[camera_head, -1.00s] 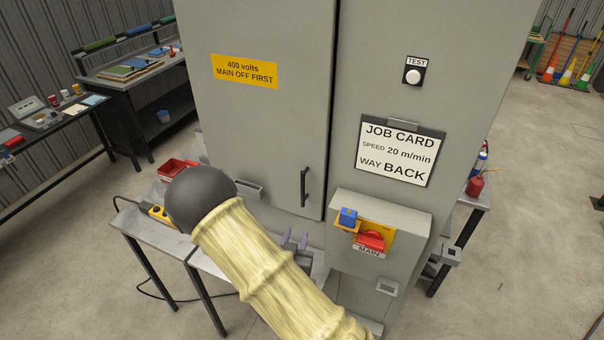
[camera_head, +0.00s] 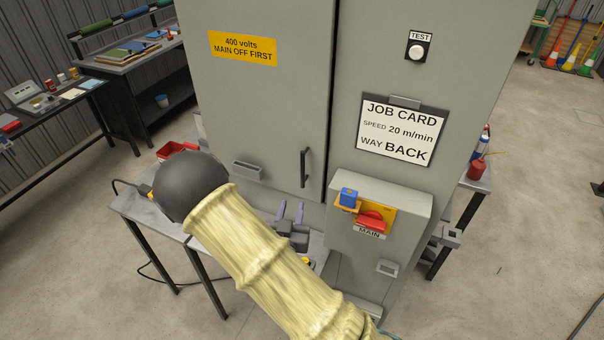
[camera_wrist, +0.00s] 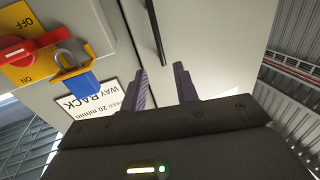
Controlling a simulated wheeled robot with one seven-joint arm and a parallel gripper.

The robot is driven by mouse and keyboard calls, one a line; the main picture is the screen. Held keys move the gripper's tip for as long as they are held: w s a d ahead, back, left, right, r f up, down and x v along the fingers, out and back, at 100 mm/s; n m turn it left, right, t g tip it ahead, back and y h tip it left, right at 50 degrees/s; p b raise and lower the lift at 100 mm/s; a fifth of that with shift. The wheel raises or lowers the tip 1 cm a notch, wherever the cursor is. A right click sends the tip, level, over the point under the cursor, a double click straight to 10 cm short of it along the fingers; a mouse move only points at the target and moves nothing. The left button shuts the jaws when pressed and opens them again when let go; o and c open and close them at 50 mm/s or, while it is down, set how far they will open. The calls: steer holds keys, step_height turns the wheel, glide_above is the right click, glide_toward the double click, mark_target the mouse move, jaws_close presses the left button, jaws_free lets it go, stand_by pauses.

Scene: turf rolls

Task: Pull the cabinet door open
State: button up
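The grey cabinet door (camera_head: 262,110) is shut, its right edge meeting the seam beside the fixed panel. Its dark upright bar handle (camera_head: 304,168) is near that edge, low on the door. The handle also shows in the wrist view (camera_wrist: 156,30), at top centre, beyond the fingertips. My gripper (camera_head: 290,212) is just below and left of the handle in the head view. In the wrist view my gripper (camera_wrist: 161,85) has its two purplish fingers apart with nothing between them. The handle is not between the fingers. My forearm hides part of the area under the cabinet.
A switch box (camera_head: 378,225) juts out right of the door, with a red MAIN switch (camera_head: 371,220) and a blue padlock (camera_head: 348,196). A job card (camera_head: 401,130) hangs above. A grey bracket (camera_head: 247,171) sits on the door's lower left. A bench (camera_head: 143,212) stands at left.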

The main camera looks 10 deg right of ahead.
mark_target(302, 169)
steer(key=shift+w+d+f+b, duration=0.2)
steer(key=shift+w+b, duration=0.3)
steer(key=shift+b, duration=1.55)
steer(key=b, duration=0.4)
steer(key=shift+w+d, duration=0.3)
steer(key=p+x, duration=0.2)
steer(key=x, duration=0.2)
steer(key=p+x, duration=0.2)
steer(key=x, duration=0.3)
steer(key=p+x, duration=0.2)
steer(key=x, duration=0.2)
steer(key=shift+w+d+r, duration=0.2)
steer(key=shift+w+r, duration=0.1)
steer(key=shift+r, duration=0.05)
steer(key=shift+w+d+f, duration=0.15)
steer(key=shift+w, duration=0.35)
steer(key=shift+c, duration=0.2)
jaws_close()
